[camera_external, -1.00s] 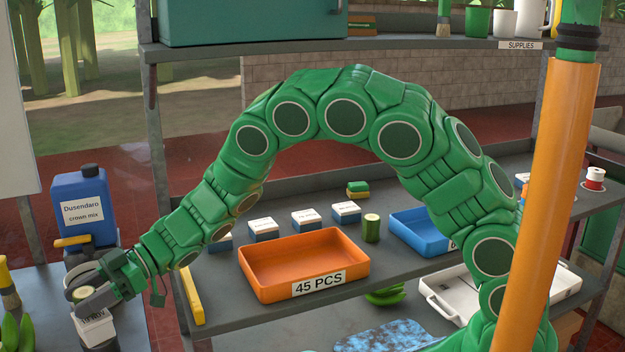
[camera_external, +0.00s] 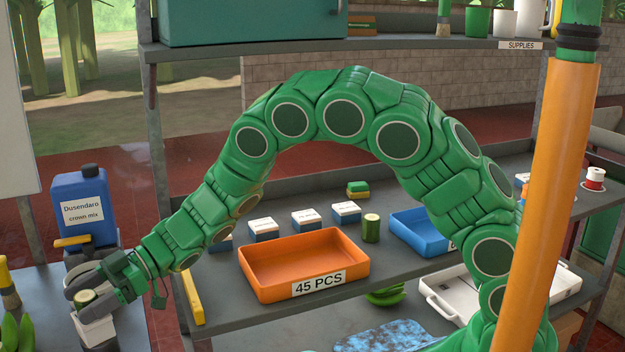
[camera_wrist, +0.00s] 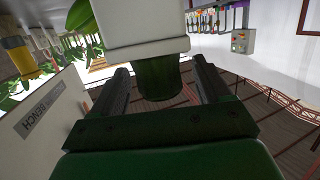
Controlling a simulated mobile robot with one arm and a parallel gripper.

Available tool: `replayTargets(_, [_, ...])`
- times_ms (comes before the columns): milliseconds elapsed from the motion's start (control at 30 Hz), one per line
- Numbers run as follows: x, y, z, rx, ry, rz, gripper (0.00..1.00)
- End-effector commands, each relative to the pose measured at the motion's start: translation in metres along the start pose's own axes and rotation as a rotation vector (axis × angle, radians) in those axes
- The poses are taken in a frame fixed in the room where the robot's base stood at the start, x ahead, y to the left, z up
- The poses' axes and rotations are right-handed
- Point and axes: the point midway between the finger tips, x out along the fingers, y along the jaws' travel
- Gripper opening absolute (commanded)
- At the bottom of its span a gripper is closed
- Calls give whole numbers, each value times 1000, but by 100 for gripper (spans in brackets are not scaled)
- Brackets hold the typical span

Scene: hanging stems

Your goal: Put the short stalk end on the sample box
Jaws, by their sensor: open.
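The short stalk end (camera_external: 86,297), a green piece with a pale cut top, rests on the white sample box (camera_external: 97,329) at the lower left of the external view. My gripper (camera_external: 78,287) is open at the stalk end, with its dark fingers spread. In the wrist view, which appears upside down, the stalk end (camera_wrist: 160,82) touches the white box (camera_wrist: 147,25) and lies between the two open fingers (camera_wrist: 161,88).
A blue jug (camera_external: 84,210) stands just behind my gripper. An orange tray (camera_external: 300,262), a blue tray (camera_external: 420,232), several small boxes and another green stalk piece (camera_external: 371,228) are on the shelf. Green fruit (camera_external: 14,332) and a brush (camera_external: 9,288) are at far left.

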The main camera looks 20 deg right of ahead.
Motion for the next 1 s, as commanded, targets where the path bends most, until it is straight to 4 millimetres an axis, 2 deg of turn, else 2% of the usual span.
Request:
replayTargets(267, [-33,1,-3,-1,-1,4,77])
replayTargets(400, [-34,0,-25,-4,-1,2,77])
replayTargets(700, [-42,1,-60,-3,0,2,77])
replayTargets(1000, [-43,0,-69,-1,0,1,77])
